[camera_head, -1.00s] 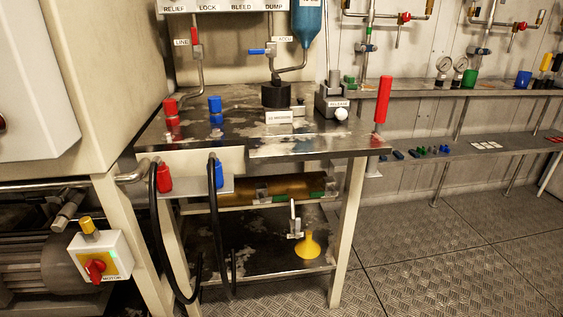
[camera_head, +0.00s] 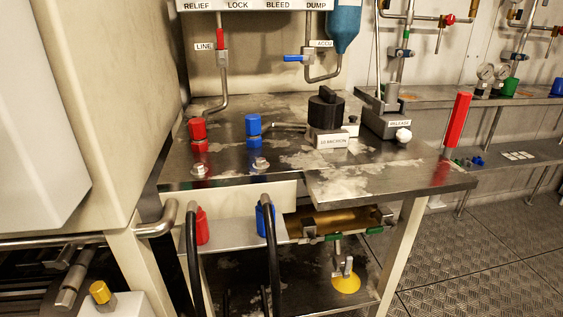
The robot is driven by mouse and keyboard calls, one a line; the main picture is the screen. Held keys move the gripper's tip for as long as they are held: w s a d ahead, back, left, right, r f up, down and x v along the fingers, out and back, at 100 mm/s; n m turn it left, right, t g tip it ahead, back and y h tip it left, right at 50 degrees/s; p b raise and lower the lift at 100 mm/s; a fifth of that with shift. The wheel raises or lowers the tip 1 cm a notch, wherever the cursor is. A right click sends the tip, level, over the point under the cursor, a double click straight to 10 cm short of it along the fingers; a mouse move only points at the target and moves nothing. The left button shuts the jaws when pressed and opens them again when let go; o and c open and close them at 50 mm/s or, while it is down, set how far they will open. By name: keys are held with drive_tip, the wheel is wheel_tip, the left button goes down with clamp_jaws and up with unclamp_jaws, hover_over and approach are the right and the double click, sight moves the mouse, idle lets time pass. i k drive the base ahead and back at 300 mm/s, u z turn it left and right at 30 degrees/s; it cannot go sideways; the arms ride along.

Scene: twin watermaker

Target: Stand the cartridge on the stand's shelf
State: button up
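The metal stand (camera_head: 285,185) fills the middle of the view, with a worn steel top. A shelf (camera_head: 225,285) shows low under the top, partly hidden by black hoses. A black cylindrical part (camera_head: 326,108) sits on the top above a label that seems to read 10 MICRON; I cannot tell whether a cartridge is in it. No separate cartridge can be made out for sure. My gripper is not in view.
Red (camera_head: 197,132) and blue (camera_head: 253,127) fittings stand on the top. Black hoses (camera_head: 270,260) hang in front. A red upright handle (camera_head: 458,120) rises at the right corner. A yellow funnel-like part (camera_head: 346,284) is below. The floor (camera_head: 470,260) at the right is clear.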

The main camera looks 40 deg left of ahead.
sight(310, 292)
drive_tip(key=u, duration=0.1)
drive_tip(key=i, duration=1)
drive_tip(key=z, duration=0.1)
